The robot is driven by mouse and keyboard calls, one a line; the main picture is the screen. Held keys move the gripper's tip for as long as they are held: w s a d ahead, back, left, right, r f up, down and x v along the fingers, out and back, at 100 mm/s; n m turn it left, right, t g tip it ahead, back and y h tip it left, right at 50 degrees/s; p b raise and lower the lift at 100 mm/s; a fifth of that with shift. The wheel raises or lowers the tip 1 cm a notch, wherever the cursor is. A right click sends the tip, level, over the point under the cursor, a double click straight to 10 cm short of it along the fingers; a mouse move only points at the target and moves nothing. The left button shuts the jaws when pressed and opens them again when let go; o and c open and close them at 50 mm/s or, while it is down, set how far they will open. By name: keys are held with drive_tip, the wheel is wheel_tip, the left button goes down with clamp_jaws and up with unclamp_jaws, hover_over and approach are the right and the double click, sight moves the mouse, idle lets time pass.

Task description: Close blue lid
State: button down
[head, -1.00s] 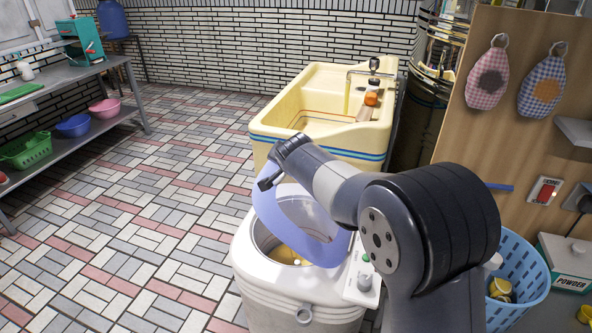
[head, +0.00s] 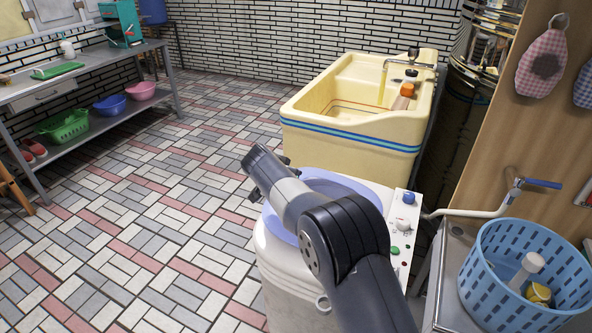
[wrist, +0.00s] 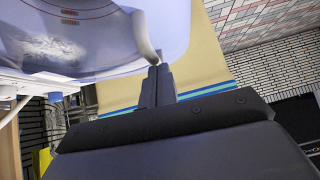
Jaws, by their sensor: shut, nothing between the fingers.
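The blue lid (head: 352,183) is a pale blue ring with a see-through middle on the white washing machine (head: 287,272). In the head view it looks nearly flat over the machine's top; whether it is fully seated cannot be told. My arm crosses in front of it and hides much of it. My gripper (wrist: 158,72) is shut and empty, with its fingertips close to the lid's rim (wrist: 180,30) in the wrist view. Whether they touch it is unclear. In the head view my wrist hides the fingertips.
A yellow sink (head: 350,137) stands just behind the machine. A control panel (head: 404,225) is at the machine's right. A blue basket (head: 520,290) sits on a stand further right. The tiled floor (head: 150,240) to the left is open.

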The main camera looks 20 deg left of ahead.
drive_tip(key=f+b, duration=0.1)
drive_tip(key=f, duration=0.1)
drive_tip(key=a+f, duration=0.1)
drive_tip(key=f, duration=0.1)
drive_tip(key=shift+a+b, duration=0.15)
drive_tip(key=shift+b, duration=0.2)
drive_tip(key=shift+s+f, duration=0.1)
drive_tip(key=shift+f, duration=0.05)
